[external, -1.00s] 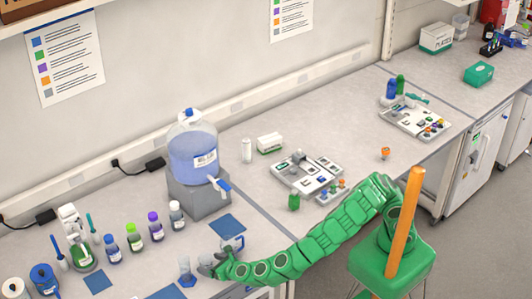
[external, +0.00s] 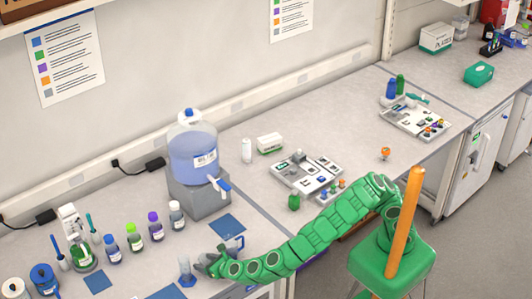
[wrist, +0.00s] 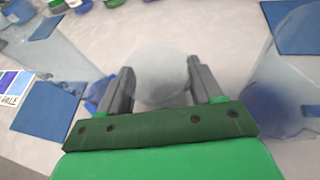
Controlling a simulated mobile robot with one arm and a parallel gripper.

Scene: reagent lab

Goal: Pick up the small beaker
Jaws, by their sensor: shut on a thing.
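The small beaker (wrist: 163,72) shows in the wrist view as a round, clear, greyish vessel between my two fingers. My gripper (wrist: 163,88) is shut on it, one finger on each side. In the external view my gripper (external: 207,263) is low at the front of the left bench, and I cannot make out the small beaker there. Whether it is clear of the bench top is hard to tell.
A tall clear cylinder (external: 185,268) with a blue base stands just left of my gripper. A larger clear beaker (wrist: 286,95) is close on the right in the wrist view. Blue mats (external: 227,227) and several bottles (external: 134,238) are on the bench, with a large carboy (external: 192,150) behind.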

